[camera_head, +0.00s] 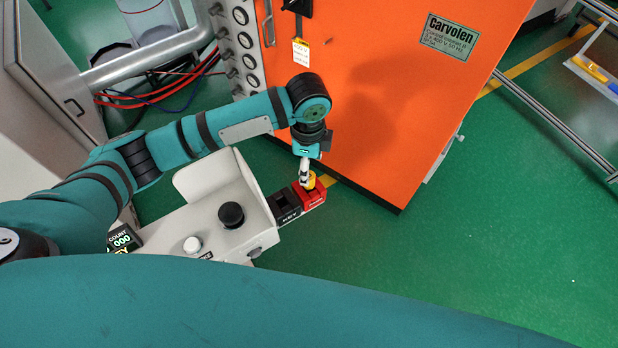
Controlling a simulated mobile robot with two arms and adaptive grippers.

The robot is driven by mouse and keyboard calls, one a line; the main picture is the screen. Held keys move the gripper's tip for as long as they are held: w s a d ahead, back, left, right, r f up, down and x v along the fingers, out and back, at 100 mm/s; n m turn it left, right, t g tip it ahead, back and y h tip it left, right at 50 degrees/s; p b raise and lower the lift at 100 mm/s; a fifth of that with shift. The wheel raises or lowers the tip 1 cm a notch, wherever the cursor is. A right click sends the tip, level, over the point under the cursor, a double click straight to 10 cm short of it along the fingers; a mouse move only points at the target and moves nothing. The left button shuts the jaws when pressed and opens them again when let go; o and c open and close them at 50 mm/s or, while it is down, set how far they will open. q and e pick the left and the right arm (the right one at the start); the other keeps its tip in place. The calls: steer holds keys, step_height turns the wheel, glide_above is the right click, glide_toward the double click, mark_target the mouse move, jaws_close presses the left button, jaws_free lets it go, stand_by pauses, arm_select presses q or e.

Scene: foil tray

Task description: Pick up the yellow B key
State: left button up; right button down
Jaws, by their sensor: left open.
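A small yellow piece (311,181), which looks like the yellow B key, sits at a red holder (314,196) on the right end of the pale console. Its lettering is too small to read, and the gripper partly hides it. My left gripper (306,182) reaches down from above, with its fingertips right at the yellow piece. It is open; whether the fingers touch the piece cannot be told. My right gripper is out of view.
A black key slot block (285,205) adjoins the red holder. The pale console (180,222) carries a black knob (231,214) and a white button (192,244). A large orange cabinet (400,110) stands close behind the gripper. Green floor lies open to the right.

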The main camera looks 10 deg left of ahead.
arm_select(q)
step_height(320, 180, down, 2)
steer(key=shift+w+f, duration=0.1)
steer(key=shift+f, duration=0.1)
steer(key=shift+f+p, duration=0.3)
steer(key=shift+p, duration=0.05)
step_height(320, 180, down, 4)
steer(key=shift+w+r+p, duration=0.15)
steer(key=shift+p, duration=0.4)
steer(key=shift+f, duration=0.4)
steer(key=c, duration=0.5)
steer(key=shift+c, duration=1)
steer(key=c, duration=0.5)
jaws_close()
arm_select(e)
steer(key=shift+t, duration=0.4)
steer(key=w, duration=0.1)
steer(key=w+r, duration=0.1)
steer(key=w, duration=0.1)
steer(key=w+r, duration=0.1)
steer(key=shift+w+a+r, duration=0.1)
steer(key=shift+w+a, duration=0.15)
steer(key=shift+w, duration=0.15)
